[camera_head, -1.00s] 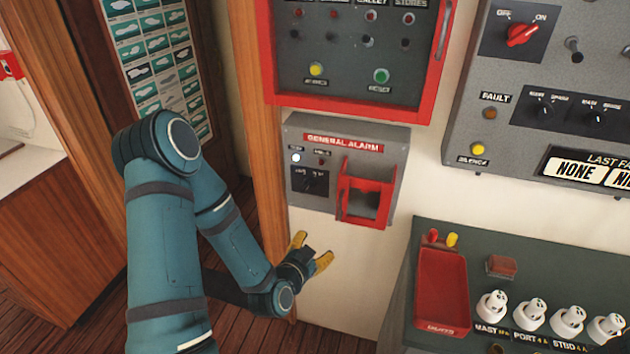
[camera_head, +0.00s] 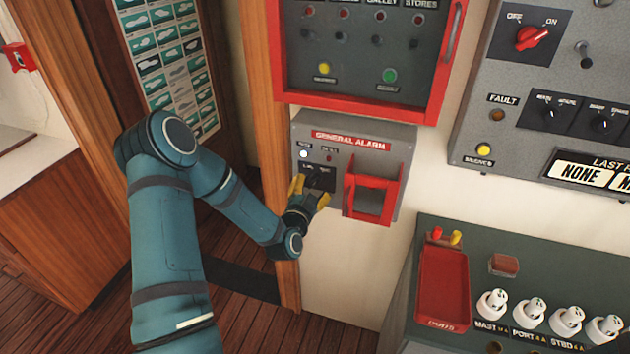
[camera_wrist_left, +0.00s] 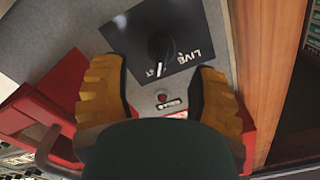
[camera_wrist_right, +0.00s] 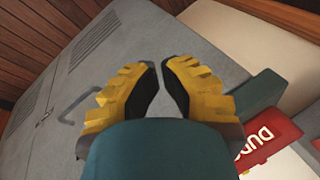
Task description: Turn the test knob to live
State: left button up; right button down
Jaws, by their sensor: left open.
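The test knob is a black rotary knob on a dark plate of the grey general alarm box (camera_head: 400,150). The left wrist view shows the knob (camera_wrist_left: 160,48) upside down between my fingers, its white pointer line toward the partly covered label ending in "ST", apart from the "LIVE" label (camera_wrist_left: 187,55). My left gripper (camera_head: 311,190) is open, its yellow fingers in front of the plate on either side of the knob; I cannot tell whether they touch it. My right gripper (camera_wrist_right: 163,68) shows only in its own wrist view, empty, with a narrow gap between the fingertips.
A red hinged frame (camera_head: 372,198) projects from the alarm box just right of the knob. A red-framed panel (camera_head: 350,100) is close above. A console with a red tray (camera_head: 441,290) stands at lower right. Bare wall lies below the box.

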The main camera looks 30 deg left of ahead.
pick_arm(q)
jog(key=shift+x, duration=1.45)
grip_shut()
